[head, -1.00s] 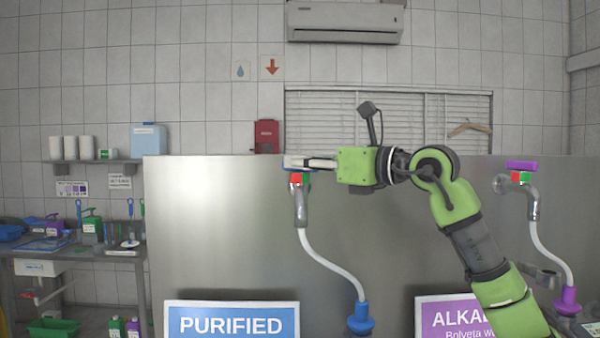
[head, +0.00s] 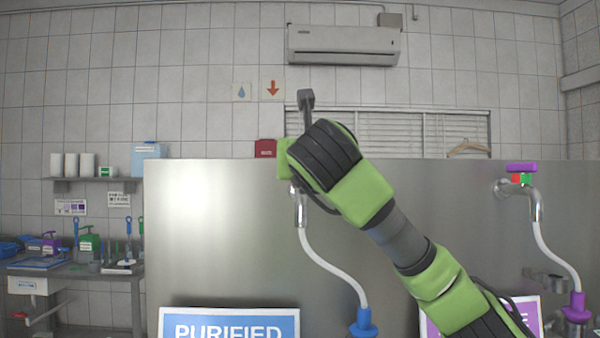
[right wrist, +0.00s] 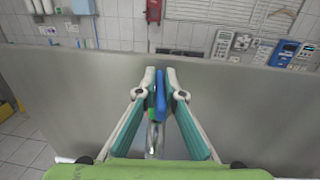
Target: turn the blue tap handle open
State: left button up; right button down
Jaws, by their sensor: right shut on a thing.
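The blue tap handle (right wrist: 160,92) shows in the right wrist view between the two fingers of my right gripper (right wrist: 162,74). The fingers are shut on it, one on each side. A bit of green and the metal tap lie just below the handle. In the head view my right arm covers the handle and the fingers. The lower part of the tap (head: 300,208) shows beneath my wrist, with a white hose (head: 330,266) running down to a blue fitting (head: 363,323). My left gripper is not in view.
A steel panel (head: 220,235) stands behind the tap. A second tap with a purple handle (head: 521,168) is at the right. A sign reading PURIFIED (head: 229,326) is below left. A cluttered bench (head: 75,270) stands at the far left.

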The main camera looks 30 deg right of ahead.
jog(key=shift+m+g+h+b, duration=0.3)
jog(key=shift+m+h, duration=0.2)
jog(key=shift+h, duration=0.2)
jog(key=shift+f, duration=0.1)
jog(key=c, duration=2.1)
grip_release()
jog(key=shift+c, duration=0.2)
jog(key=v, duration=1.2)
jog(key=shift+d, duration=0.1)
